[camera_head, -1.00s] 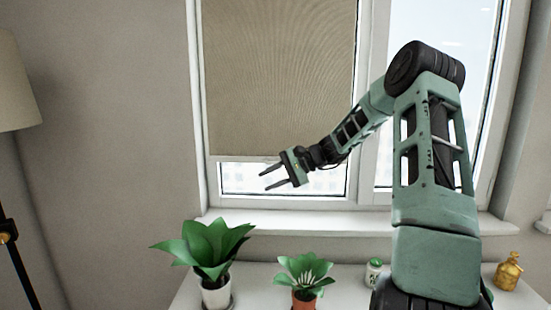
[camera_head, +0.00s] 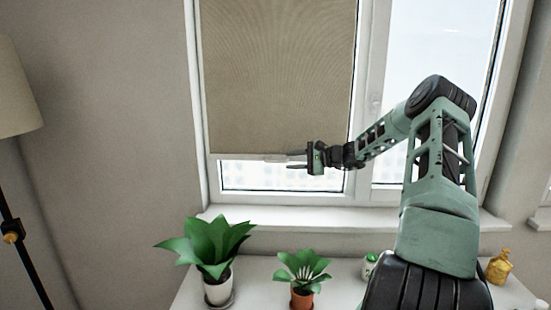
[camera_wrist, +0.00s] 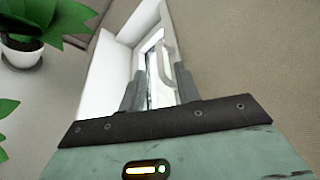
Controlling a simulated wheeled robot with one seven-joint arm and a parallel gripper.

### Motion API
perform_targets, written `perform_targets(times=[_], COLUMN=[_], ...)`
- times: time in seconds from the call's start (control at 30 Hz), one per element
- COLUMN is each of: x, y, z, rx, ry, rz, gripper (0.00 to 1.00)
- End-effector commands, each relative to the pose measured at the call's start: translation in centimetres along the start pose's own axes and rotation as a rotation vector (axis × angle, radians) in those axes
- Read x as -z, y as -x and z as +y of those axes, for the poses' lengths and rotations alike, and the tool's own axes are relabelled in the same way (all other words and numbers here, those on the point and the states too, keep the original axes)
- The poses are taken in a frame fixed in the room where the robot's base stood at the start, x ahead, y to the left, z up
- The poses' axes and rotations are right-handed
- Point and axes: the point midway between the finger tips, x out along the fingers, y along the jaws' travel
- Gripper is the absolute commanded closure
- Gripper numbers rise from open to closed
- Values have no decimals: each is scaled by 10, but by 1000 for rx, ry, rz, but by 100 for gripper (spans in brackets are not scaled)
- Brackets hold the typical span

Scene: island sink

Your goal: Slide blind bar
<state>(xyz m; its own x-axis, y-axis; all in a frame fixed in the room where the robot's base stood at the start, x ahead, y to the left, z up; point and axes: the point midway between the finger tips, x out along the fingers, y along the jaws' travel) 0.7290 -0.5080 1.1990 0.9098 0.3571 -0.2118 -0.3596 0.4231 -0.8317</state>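The tan roller blind (camera_head: 280,75) covers most of the left window pane in the head view. Its pale blind bar (camera_head: 235,156) runs along the bottom edge, with a small handle tab (camera_head: 275,157) near the middle. My gripper (camera_head: 290,160) is at bar height, just right of the tab, fingers pointing left. In the wrist view my gripper (camera_wrist: 158,80) is open with a gap between the fingers. A white curved part (camera_wrist: 168,40), apparently the bar's handle, shows ahead near the right finger. I cannot tell whether they touch.
A larger potted plant (camera_head: 212,250) and a smaller one (camera_head: 303,270) stand on the white table below, with a small green-lidded jar (camera_head: 369,267) and a gold bottle (camera_head: 498,267). The windowsill (camera_head: 300,218) is clear. A floor lamp (camera_head: 15,95) stands left.

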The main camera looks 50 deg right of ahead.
Motion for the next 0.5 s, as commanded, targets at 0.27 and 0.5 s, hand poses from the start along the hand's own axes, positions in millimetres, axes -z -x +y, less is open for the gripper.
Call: perform_targets(times=[0.27,0.5], x=[-2,0], y=[-51,-70], z=[-2,0], rx=[-1,-1], ry=[-1,0], rz=[-2,0], gripper=[67,67])
